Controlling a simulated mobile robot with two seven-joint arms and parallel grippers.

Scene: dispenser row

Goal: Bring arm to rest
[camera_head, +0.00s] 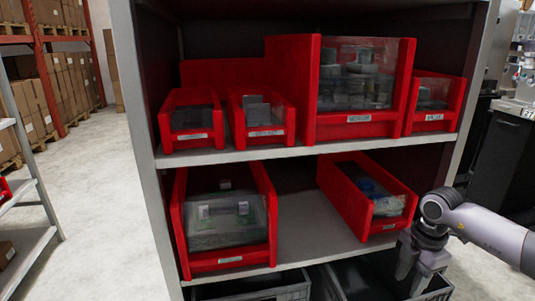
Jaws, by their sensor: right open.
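My right arm comes in from the right edge, and my right gripper (410,283) hangs pointing down at the lower right. It is open, and I see nothing between its fingers. It is in front of the shelf unit (312,148), below the lower shelf board and over a dark crate (350,286). The red bin (377,222) on the right of the lower shelf is just above and left of it. My left gripper does not show.
Several red bins with clear fronts stand on the upper shelf, including a large one (305,90). Another large red bin (220,262) is at lower left. A second dark crate (255,290) stands below. A metal rack (35,178) is at the left edge, with clear floor (100,200) between.

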